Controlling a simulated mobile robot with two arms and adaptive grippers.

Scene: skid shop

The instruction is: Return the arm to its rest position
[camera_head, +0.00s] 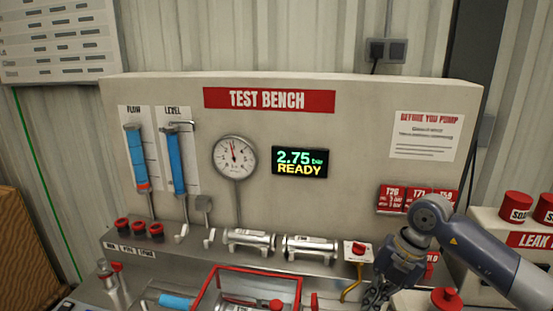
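One arm of mine comes in from the right side of the head view, so it is my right arm. Its gripper (376,293) points down at the lower right, in front of the bench near a red-topped valve with a yellow handle. The fingers are dark and partly cut off by the bottom edge, so I cannot tell whether they are open or shut, or whether they touch anything. My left gripper is out of view.
The test bench panel (360,110) carries a round gauge (234,157) and a display (300,162) reading 2.75 bar READY. Metal cylinders (249,242), a red-framed box (262,269) and red caps (138,228) crowd the bench. Red-lidded containers (515,207) stand at right.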

